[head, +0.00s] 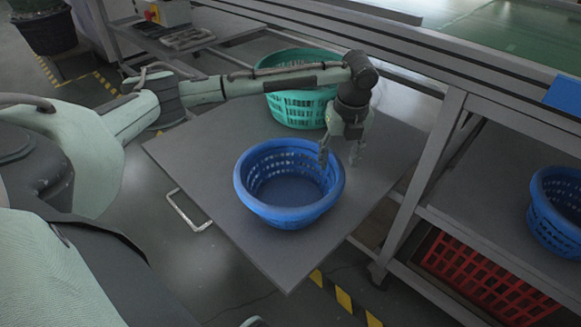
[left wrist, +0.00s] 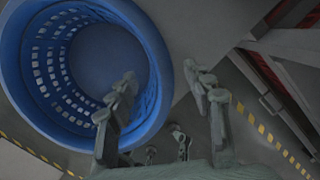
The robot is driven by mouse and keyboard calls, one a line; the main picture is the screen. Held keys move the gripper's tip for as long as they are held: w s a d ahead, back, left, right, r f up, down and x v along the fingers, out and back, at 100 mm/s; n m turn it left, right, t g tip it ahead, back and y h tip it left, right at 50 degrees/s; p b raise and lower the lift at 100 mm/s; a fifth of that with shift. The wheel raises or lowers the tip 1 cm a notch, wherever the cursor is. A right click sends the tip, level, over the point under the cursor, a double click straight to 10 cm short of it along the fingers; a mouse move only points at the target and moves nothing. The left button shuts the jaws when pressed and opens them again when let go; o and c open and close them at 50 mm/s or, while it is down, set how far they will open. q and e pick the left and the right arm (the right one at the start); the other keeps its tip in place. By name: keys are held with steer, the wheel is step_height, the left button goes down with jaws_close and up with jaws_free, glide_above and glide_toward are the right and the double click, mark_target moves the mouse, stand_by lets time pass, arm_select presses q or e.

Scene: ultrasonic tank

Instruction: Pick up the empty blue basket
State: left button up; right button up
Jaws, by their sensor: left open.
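The empty blue basket (head: 284,217) stands upright on a grey cart top, and its round, slotted wall and bare floor show. In the left wrist view, the basket (left wrist: 108,50) fills the upper left, partly hidden by a finger. My left gripper (head: 340,154) is over the basket's right rim, fingers pointing down. In the left wrist view the gripper (left wrist: 163,82) is open, one finger over the basket's side and the other outside the rim. I cannot tell whether a finger touches the rim. My right gripper is not in view.
A green basket (head: 297,108) stands behind on the same cart top (head: 190,150). Another blue basket (head: 556,215) is on a shelf at the right, above a red crate (head: 478,272). A bench frame (head: 425,165) stands close to the cart's right side. The cart has a metal handle (head: 187,212).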

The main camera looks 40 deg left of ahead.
mark_target(337, 164)
arm_select(q)
steer(key=f, duration=0.3)
steer(key=shift+w+a+f, duration=0.1)
steer(key=shift+w+a, duration=0.05)
steer(key=shift+a, duration=0.05)
steer(key=shift+c, duration=0.4)
jaws_close()
